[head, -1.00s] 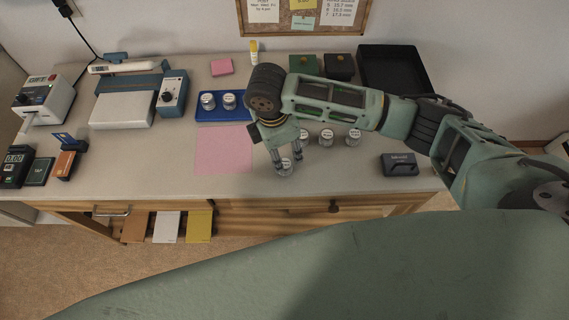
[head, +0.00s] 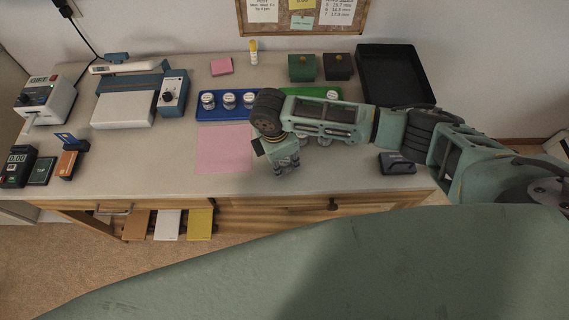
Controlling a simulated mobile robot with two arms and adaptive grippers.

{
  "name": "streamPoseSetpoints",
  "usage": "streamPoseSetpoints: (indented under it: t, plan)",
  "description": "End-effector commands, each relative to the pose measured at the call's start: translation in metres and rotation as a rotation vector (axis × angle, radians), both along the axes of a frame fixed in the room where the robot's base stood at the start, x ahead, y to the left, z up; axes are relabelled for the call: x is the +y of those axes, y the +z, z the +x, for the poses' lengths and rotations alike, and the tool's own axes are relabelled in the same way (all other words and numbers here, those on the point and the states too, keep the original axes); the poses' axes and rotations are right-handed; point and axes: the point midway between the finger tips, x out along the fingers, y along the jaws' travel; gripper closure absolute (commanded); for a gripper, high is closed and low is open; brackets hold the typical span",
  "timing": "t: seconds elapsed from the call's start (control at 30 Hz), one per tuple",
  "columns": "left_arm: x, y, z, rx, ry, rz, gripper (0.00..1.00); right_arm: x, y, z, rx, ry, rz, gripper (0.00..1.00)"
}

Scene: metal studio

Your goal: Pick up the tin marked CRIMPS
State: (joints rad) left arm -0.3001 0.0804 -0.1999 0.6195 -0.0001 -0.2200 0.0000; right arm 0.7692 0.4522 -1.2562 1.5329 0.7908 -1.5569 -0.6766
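My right gripper (head: 286,168) points down at the front of the bench, just right of the pink sheet. Its fingers are low, at the spot of a small tin that is now mostly or wholly hidden; whether they are closed on it I cannot tell. Another small tin (head: 324,140) shows partly below my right arm. Tins stand in the blue tray (head: 215,117), and one tin (head: 332,94) is in the green tray (head: 300,92). The labels are too small to read, so I cannot tell which tin is marked CRIMPS. My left gripper is not in view.
The pink sheet (head: 222,150) lies left of the gripper. A dark labelled block (head: 397,164) sits at right front. A black tray (head: 395,75) and two small boxes (head: 302,68) stand at the back. A blue-and-white device (head: 125,105) stands at left.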

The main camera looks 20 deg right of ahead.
Motion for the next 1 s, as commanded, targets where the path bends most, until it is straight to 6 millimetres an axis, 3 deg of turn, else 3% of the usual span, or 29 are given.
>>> streamPoseSetpoints:
  t: [0.2, 0.57, 0.8, 1.0]
  plan:
    - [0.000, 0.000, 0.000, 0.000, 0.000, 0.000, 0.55, 0.000, 0.000, 0.000, 0.000, 0.000, 0.000, 0.99]
    - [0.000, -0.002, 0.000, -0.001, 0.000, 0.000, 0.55, 0.000, 0.006, 0.001, -0.001, 0.000, 0.000, 0.99]
    - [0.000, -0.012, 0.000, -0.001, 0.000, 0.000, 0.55, 0.000, 0.042, 0.002, -0.004, 0.000, 0.002, 0.99]
    - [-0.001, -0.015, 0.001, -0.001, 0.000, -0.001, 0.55, -0.032, 0.067, -0.035, -0.002, 0.000, 0.000, 0.99]
